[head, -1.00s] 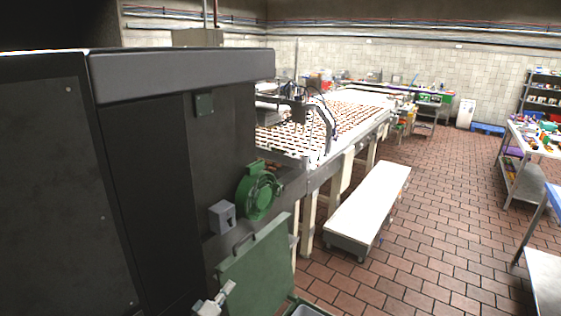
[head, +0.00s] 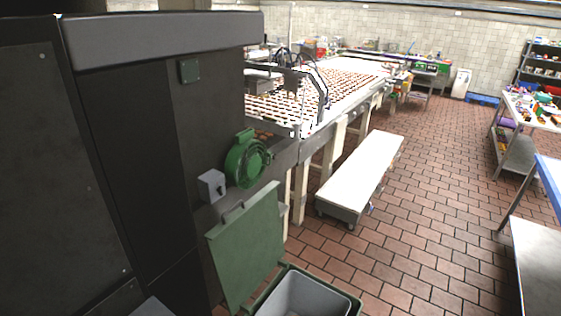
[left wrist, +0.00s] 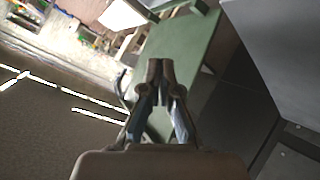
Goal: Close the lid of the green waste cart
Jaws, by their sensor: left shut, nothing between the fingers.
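The green waste cart (head: 351,301) stands at the bottom of the head view, with a grey inner bin (head: 300,296). Its green lid (head: 248,246) is open, standing steeply up on the left side beside the dark machine. In the left wrist view a green panel (left wrist: 187,45), which looks like the lid, lies beyond my left gripper (left wrist: 160,66). The gripper is shut and empty, its fingertips overlapping the panel in the picture; I cannot tell whether they touch. My left gripper's fingers do not show in the head view, and my right gripper is not in view.
A large dark machine (head: 130,150) fills the left, with a green round motor (head: 247,160) and a grey box (head: 212,186) above the lid. A low white bench (head: 362,175) stands beyond the cart. Brick floor (head: 420,230) is clear to the right. A steel table (head: 540,265) stands at right.

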